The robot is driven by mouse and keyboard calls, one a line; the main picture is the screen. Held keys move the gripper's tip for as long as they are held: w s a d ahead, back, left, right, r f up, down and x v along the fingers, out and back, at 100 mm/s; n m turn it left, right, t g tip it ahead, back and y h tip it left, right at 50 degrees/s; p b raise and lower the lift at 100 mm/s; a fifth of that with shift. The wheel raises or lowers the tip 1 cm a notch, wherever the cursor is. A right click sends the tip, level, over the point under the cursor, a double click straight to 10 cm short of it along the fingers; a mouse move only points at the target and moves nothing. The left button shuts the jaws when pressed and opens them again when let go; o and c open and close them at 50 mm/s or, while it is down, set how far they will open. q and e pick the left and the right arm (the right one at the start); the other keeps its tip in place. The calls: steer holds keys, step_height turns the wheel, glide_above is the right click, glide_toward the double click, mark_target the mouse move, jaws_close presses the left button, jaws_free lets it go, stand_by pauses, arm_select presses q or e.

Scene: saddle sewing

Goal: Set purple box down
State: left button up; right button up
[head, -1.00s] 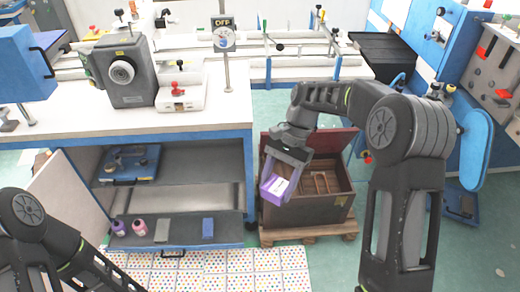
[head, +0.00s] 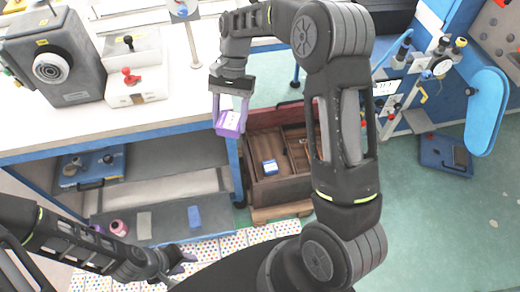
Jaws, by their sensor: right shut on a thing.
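The purple box (head: 229,123) with a white label is held in my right gripper (head: 231,104), which is shut on it. It hangs by the right end of the white workbench, above and to the left of the wooden crate (head: 259,197) in the picture. The crate stands open on a pallet, its inside split into compartments. A small blue and white box (head: 269,167) lies in it. My arm hides the crate's right side. My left gripper (head: 180,268) is low in the picture, above the dotted mat, apart from the box; its fingers are too dark to read.
The workbench top (head: 170,110) has free room right of a grey machine (head: 60,65) and a white control box (head: 135,70). The lower shelf (head: 165,222) holds pink bottles (head: 119,228) and a blue block (head: 194,217). Green floor (head: 430,220) is open at right.

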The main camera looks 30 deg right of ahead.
step_height(320, 180, down, 19)
steer(key=w+n+g+h+b, duration=0.1)
steer(key=n+h+b, duration=0.2)
steer(key=n+b, duration=0.5)
steer(key=shift+w+n+g+h, duration=0.25)
steer(key=shift+n+g+h, duration=0.05)
steer(key=shift+h, duration=0.1)
